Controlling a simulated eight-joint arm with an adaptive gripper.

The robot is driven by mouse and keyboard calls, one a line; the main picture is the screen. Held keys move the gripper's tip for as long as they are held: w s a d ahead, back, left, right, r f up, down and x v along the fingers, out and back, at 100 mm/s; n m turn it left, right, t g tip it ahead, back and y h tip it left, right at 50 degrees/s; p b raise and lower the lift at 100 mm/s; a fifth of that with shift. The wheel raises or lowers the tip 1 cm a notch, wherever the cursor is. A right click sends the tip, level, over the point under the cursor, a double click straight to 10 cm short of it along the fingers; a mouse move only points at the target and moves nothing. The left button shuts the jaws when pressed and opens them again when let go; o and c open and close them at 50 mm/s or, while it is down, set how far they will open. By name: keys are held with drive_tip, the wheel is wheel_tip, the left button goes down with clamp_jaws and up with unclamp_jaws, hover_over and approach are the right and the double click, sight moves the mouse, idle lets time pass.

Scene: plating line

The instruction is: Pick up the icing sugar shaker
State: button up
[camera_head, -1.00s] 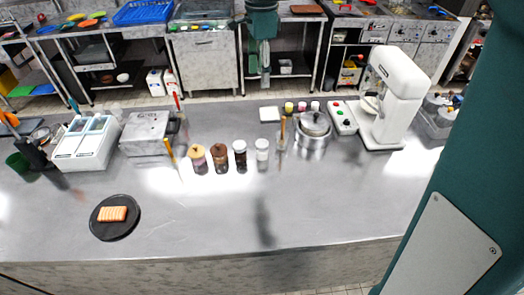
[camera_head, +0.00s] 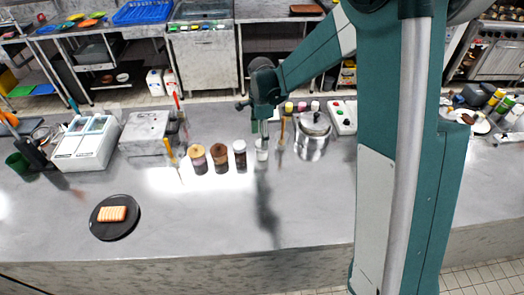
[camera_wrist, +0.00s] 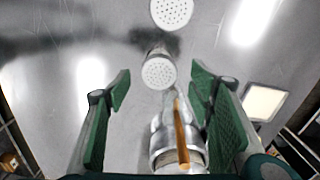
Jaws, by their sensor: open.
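The icing sugar shaker (camera_head: 262,154), white with a pale lid, stands upright at the right end of a row of shakers. My gripper (camera_head: 263,132) is right above it, pointing down, and hides part of its top. In the wrist view a round perforated white lid (camera_wrist: 159,73), apparently this shaker's, lies between the two green fingers of my gripper (camera_wrist: 160,88). The fingers are open and apart from it on both sides. How far the fingertips are above the lid is hard to tell.
A dark shaker with a white lid (camera_head: 240,152) stands left of it; its perforated lid (camera_wrist: 172,12) shows in the wrist view. A brown shaker (camera_head: 219,158) is farther left. A metal pot (camera_head: 312,140) stands close right.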

sight(261, 150)
drive_tip(key=shift+f, duration=0.65)
drive_tip(key=shift+f, duration=0.15)
drive_tip(key=shift+f, duration=1.15)
drive_tip(key=shift+s+f, duration=0.1)
drive_tip(key=shift+f, duration=2.5)
drive_tip(key=c, duration=1.1)
